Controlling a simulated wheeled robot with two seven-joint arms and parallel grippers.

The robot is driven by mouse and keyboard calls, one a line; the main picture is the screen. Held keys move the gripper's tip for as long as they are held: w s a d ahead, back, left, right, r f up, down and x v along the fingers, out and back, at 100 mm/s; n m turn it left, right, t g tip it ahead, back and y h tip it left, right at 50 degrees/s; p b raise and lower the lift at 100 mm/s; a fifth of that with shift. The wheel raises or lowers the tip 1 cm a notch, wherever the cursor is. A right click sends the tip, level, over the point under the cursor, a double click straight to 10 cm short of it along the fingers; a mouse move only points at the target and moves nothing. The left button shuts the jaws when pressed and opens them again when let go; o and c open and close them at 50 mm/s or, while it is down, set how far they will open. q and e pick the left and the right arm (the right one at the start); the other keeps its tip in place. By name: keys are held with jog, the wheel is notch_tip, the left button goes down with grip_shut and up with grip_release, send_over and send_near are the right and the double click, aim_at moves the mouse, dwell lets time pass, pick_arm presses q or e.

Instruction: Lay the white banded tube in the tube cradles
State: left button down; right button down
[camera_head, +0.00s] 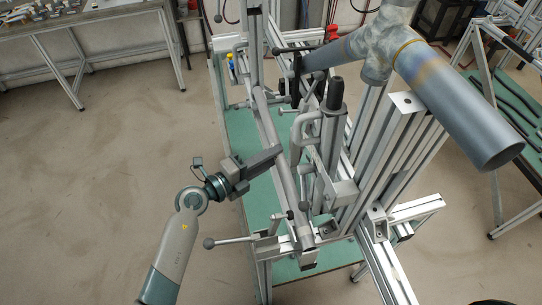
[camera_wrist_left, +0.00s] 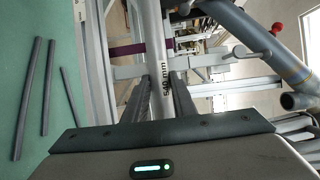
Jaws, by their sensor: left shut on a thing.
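The tube (camera_head: 270,125) is a long pale grey pipe running lengthwise along the near side of the frame jig in the head view. My left gripper (camera_head: 277,156) reaches in from the left and is shut on it near its middle. In the left wrist view the tube (camera_wrist_left: 155,40) runs between the two dark fingers of the left gripper (camera_wrist_left: 160,100) and carries a "540 mm" marking. The tube's lower end (camera_head: 306,242) is over the front of the jig, by a clamp. I cannot tell whether the tube rests in the cradles. My right gripper is not in view.
A large grey pipe with a tee joint (camera_head: 440,90) overhangs the jig at the right. Ball-ended clamp levers, one at the lower left (camera_head: 230,241), stick out. Dark rods (camera_wrist_left: 47,90) lie on the green shelf in the left wrist view. The floor at left is clear.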

pick_arm(q)
jog(key=shift+f, duration=0.15)
jog(key=c, duration=1.4)
grip_release()
jog(key=shift+f, duration=0.1)
jog(key=shift+s+a, duration=0.1)
jog(key=shift+a, duration=0.05)
jog(key=shift+b+v, duration=2.15)
jog(key=shift+v, duration=6.45)
